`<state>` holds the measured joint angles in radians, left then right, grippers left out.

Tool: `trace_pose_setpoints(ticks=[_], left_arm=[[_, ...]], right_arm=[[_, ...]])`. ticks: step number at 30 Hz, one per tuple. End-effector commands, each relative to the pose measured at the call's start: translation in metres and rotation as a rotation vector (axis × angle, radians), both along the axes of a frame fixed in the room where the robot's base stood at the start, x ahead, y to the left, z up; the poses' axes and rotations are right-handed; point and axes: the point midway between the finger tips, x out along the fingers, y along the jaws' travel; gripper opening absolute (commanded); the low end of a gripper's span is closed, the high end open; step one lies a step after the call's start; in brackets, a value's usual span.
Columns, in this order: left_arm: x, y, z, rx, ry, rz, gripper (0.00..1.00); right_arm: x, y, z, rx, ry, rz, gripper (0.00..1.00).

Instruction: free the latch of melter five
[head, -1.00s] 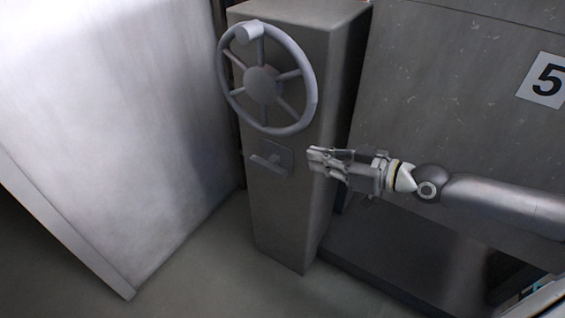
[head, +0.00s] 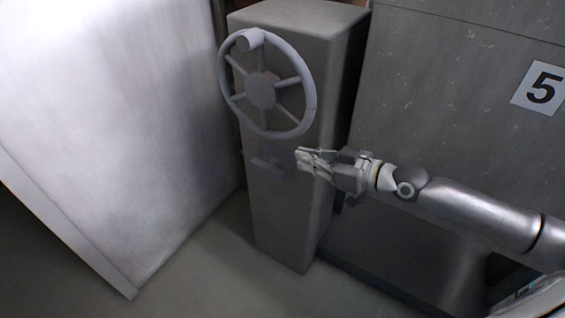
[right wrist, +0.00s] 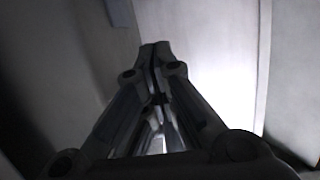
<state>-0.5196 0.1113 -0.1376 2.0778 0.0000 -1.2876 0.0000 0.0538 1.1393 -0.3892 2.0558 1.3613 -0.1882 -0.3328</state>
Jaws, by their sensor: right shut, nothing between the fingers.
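The latch (head: 268,165) is a small grey handle on a plate, low on the front of a grey column (head: 290,225), below a spoked handwheel (head: 261,90). A white sign with a black 5 (head: 541,88) is on the grey wall to the right. My right gripper (head: 299,160) comes in from the right, and its fingertips are just right of the latch in the head view, covering part of its plate. Whether they touch it I cannot tell. In the right wrist view the fingers (right wrist: 155,52) are together with nothing between them. My left gripper is not in view.
A large pale panel (head: 110,110) stands left of the column. The floor (head: 200,275) in front of the column is clear. A dark low base (head: 390,245) lies right of the column, under my right arm.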

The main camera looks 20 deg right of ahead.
Motion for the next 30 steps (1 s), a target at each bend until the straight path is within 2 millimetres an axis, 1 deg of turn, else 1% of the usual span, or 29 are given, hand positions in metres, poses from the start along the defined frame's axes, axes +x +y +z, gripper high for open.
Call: trace_pose_setpoints(ticks=[1, 6, 16, 17, 18, 21, 25, 30], left_arm=[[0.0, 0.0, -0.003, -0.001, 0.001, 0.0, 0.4], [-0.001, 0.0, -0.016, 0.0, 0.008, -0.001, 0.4], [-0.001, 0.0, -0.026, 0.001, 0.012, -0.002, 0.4], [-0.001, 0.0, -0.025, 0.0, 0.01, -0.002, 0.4], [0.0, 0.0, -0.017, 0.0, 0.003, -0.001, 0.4], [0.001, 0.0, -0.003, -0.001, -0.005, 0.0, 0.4], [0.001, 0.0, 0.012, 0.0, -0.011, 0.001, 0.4], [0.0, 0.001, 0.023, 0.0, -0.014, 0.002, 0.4]], right_arm=[[0.005, 0.004, 0.0, 0.005, -0.002, -0.002, 0.0], [0.02, 0.016, -0.005, 0.004, -0.002, 0.0, 0.0], [0.056, 0.045, -0.017, 0.004, 0.001, 0.001, 0.0], [0.055, 0.043, -0.024, 0.0, 0.003, 0.0, 0.0], [0.054, 0.042, -0.03, -0.001, 0.004, 0.0, 0.0], [0.054, 0.042, -0.041, -0.001, 0.003, 0.0, 0.0], [0.053, 0.042, -0.05, 0.0, 0.002, 0.001, 0.0], [0.053, 0.042, -0.056, 0.0, 0.001, 0.001, 0.0]])
